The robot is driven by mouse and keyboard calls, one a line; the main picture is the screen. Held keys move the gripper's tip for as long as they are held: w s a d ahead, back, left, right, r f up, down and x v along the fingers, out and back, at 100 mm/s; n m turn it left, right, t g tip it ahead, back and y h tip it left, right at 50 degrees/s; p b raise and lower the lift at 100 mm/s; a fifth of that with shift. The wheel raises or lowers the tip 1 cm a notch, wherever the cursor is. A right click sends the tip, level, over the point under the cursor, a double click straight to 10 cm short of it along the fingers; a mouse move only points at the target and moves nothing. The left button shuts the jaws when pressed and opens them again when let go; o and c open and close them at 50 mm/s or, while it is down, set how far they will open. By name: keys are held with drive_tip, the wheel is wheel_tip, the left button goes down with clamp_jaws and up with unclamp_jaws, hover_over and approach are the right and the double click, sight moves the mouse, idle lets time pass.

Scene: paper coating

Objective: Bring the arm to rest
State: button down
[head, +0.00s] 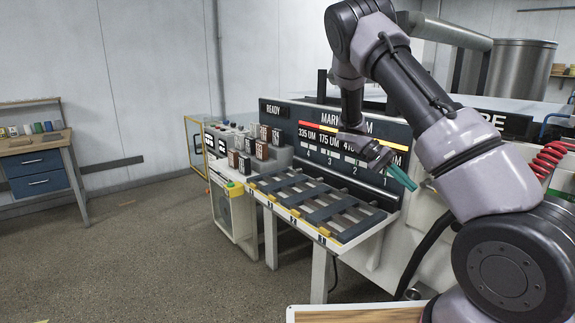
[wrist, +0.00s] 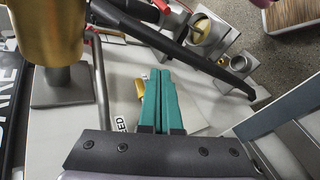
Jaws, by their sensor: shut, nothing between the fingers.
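My gripper (head: 402,178) shows in the head view at the end of my bent arm, in front of the dark display panel (head: 340,125) and above the right part of the slotted rack. Its teal fingers are closed together with nothing between them. In the wrist view the two teal fingers (wrist: 161,100) lie side by side, touching along their length, over a pale machine surface. They appear apart from the things around them, though the exact gap to the surface cannot be told.
A slotted rack (head: 318,205) with numbered yellow tabs juts out below the panel. Several small dark blocks (head: 262,142) stand at its left. A brass cylinder (wrist: 48,35) and a black bar (wrist: 165,40) are near the fingers. Open floor (head: 130,250) lies left, before a workbench (head: 38,165).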

drive_tip(key=s+a+r+t+y, duration=0.3)
drive_tip(key=s+r+t, duration=0.2)
drive_tip(key=s+r, duration=0.2)
drive_tip(key=s+a+r+t+y, duration=0.4)
drive_tip(key=s+r, duration=0.2)
drive_tip(key=r, duration=0.3)
drive_tip(key=s+a+r+n+t+y, duration=0.1)
drive_tip(key=s+a+r+t+y, duration=0.2)
drive_tip(key=s+r, duration=0.4)
wheel_tip(320, 180, up, 2)
drive_tip(key=t+y, duration=0.1)
drive_tip(key=t, duration=0.1)
drive_tip(key=shift+s+a+t, duration=0.3)
drive_tip(key=shift+s, duration=0.05)
